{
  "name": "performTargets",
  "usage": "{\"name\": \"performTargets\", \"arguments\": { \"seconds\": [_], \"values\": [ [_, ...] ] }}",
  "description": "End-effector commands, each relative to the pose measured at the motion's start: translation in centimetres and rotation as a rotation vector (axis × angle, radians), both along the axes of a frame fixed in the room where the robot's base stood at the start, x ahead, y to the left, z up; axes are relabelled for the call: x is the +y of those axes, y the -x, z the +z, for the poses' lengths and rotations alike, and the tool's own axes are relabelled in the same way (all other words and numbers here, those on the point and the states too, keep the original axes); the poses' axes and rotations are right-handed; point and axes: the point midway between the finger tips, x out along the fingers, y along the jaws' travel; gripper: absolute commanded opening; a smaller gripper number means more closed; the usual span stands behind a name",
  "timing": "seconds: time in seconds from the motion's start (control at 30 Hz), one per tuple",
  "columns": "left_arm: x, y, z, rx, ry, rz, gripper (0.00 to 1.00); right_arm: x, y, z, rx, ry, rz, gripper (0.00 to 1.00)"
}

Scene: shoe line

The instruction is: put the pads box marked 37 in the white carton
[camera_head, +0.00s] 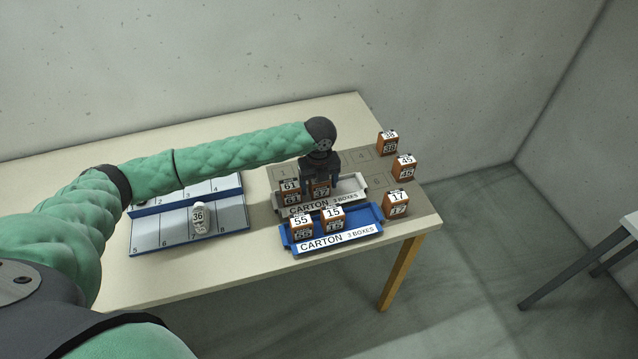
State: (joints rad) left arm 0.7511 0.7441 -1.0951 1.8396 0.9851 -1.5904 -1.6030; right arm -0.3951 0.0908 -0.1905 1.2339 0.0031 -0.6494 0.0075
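The white carton (352,186) stands on the grey area of the table, its label facing me. An orange-brown box marked 61 (290,191) sits in its left part. A second box (321,192) is in the carton just right of it; its number looks like 37 but is partly covered. My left gripper (320,183) points down over this second box, with its fingers at the box's top. I cannot tell whether the fingers press on it or stand slightly apart. My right gripper is not in view.
A blue carton (368,217) with boxes marked 55 (301,226) and 15 (333,218) stands in front. Boxes 17 (397,203), 45 (405,166) and 38 (388,141) stand at the right. A blue-grey numbered tray (160,230) holds a white item marked 36 (199,218).

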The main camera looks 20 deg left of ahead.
Motion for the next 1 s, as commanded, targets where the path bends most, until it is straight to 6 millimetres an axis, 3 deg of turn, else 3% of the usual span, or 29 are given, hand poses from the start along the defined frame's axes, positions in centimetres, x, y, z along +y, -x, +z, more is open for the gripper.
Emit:
{"name": "performTargets", "arguments": {
  "seconds": [0.37,0.47,1.0],
  "values": [
    [0.0,-0.1,1.0,-0.001,0.0,0.0,0.73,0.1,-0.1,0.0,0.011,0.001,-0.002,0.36],
    [0.0,-0.1,2.2,-0.003,-0.001,0.0,0.73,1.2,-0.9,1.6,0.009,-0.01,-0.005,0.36],
    [0.0,-0.1,10.7,-0.003,0.001,0.0,0.73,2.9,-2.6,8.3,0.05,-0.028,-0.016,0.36]
  ]
}}
